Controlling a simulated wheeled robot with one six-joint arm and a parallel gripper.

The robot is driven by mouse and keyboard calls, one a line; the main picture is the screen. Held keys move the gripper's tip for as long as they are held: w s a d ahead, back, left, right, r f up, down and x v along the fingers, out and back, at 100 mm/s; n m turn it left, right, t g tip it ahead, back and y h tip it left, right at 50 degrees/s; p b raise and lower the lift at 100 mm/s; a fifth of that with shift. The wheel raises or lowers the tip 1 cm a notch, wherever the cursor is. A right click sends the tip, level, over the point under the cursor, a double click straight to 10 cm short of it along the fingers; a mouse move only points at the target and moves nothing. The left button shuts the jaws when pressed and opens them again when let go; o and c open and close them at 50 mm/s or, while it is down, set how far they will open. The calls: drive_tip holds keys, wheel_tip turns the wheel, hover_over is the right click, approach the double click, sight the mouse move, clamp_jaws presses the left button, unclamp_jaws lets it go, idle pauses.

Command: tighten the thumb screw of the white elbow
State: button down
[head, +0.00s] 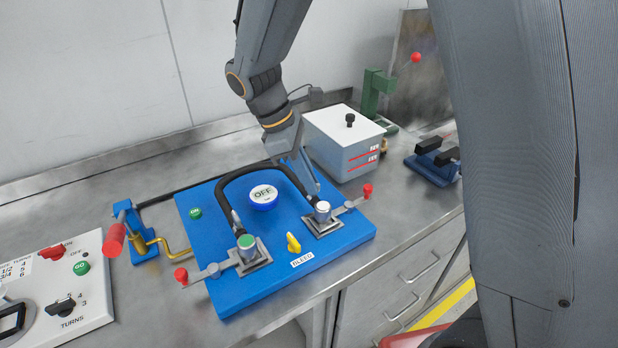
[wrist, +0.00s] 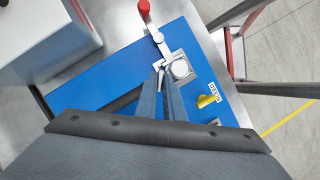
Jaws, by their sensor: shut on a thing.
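The white elbow (head: 322,209) has a white round cap and stands on a square plate at the right front of the blue board. Its cap also shows in the wrist view (wrist: 180,68). A small silver thumb screw (wrist: 160,65) sticks out at its side. My gripper (head: 315,188) reaches down from above beside the elbow. In the wrist view its two fingers (wrist: 161,76) come together on the thumb screw, and the grip point is partly hidden. The black hose (head: 238,172) arches from the green-capped elbow (head: 246,242) toward the white elbow, where my gripper partly covers it.
A grey-white box (head: 335,140) stands close behind my gripper. A white control panel (head: 85,310) lies at left.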

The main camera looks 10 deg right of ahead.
drive_tip(key=m+p, duration=0.1)
drive_tip(key=m, duration=0.1)
drive_tip(key=m+g+p, duration=0.1)
drive_tip(key=m+p, duration=0.1)
drive_tip(key=shift+w+d+r+m+g+y, duration=0.1)
drive_tip(key=shift+w+m+g+y, duration=0.05)
drive_tip(key=shift+m+g+y, duration=0.15)
drive_tip(key=m+y+p, duration=0.1)
drive_tip(key=m, duration=0.2)
drive_tip(key=m+g+p, duration=0.1)
drive_tip(key=m, duration=0.1)
drive_tip(key=shift+w+d+m+y, duration=0.1)
drive_tip(key=shift+w+m+y, duration=0.05)
drive_tip(key=shift+m+y, duration=0.25)
drive_tip(key=c, duration=1.9)
unclamp_jaws()
drive_tip(key=shift+o, duration=0.2)
drive_tip(key=b+v, duration=0.2)
drive_tip(key=v, duration=0.5)
drive_tip(key=shift+w+r, duration=0.2)
drive_tip(key=shift+r, duration=0.05)
